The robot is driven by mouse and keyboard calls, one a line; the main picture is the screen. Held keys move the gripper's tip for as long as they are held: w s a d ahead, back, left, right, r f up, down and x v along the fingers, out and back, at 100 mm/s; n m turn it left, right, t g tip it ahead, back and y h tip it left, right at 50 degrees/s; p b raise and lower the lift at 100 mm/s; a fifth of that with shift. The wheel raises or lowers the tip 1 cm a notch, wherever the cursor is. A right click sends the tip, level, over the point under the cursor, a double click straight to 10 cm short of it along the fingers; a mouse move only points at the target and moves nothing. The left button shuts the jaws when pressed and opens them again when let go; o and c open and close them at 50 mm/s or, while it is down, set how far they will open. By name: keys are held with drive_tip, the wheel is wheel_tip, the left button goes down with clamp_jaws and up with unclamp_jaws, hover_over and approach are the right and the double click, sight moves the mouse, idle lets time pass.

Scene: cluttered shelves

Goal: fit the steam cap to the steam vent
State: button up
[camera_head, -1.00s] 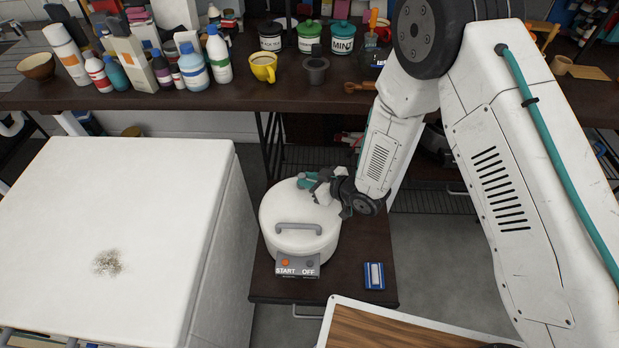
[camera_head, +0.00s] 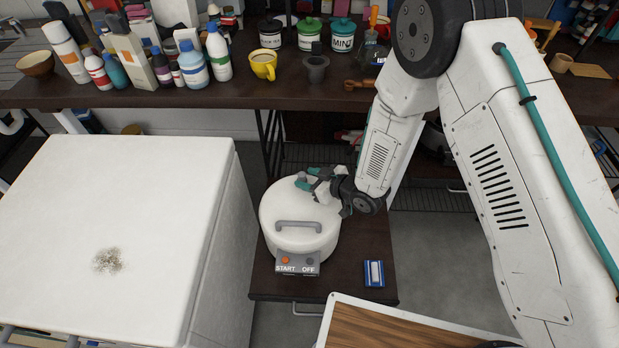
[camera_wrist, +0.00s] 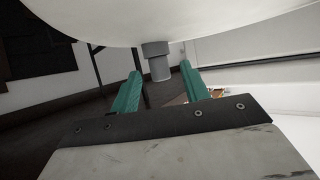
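A white round cooker (camera_head: 280,218) with a grey lid handle stands on a dark low table. At the back of its lid is a grey upright stub (camera_head: 302,176), the vent area. In the wrist view, the stub (camera_wrist: 157,60) shows two stacked sections, a wider one against the white lid and a narrower one beyond it. Cap and vent appear lined up and touching; I cannot tell how fully seated they are. My gripper (camera_head: 307,178) is at the lid's back right. Its teal fingers (camera_wrist: 161,72) are spread on either side of the stub, with gaps.
A START/OFF panel (camera_head: 297,266) is on the cooker's front. A blue-and-white box (camera_head: 374,274) lies on the table to its right. A large white cabinet (camera_head: 110,210) stands close on the left. A crowded counter (camera_head: 200,97) runs behind.

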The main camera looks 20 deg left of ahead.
drive_tip(key=v, duration=0.8)
drive_tip(key=shift+w, duration=0.15)
drive_tip(key=w+d+r+m+t+h, duration=0.1)
drive_tip(key=w+d+r+m+h, duration=0.3)
drive_tip(key=d+r, duration=0.7)
drive_tip(key=w+d+r+m+t+h, duration=0.1)
drive_tip(key=w+d+r+m+h, duration=0.15)
drive_tip(key=d+r+h, duration=0.6)
drive_tip(key=s+d+r+m+g, duration=0.2)
drive_tip(key=s+d+r+m, duration=0.2)
drive_tip(key=s+d+r, duration=0.7)
drive_tip(key=s+d+r+m+g, duration=0.1)
drive_tip(key=s+d+r, duration=0.1)
drive_tip(key=s, duration=0.7)
drive_tip(key=s+d+r+m+g, duration=0.2)
drive_tip(key=s+r, duration=0.3)
drive_tip(key=s, duration=0.4)
drive_tip(key=shift+s+d+g+y, duration=0.25)
drive_tip(key=shift+d+g+y, duration=0.1)
drive_tip(key=shift+d, duration=0.3)
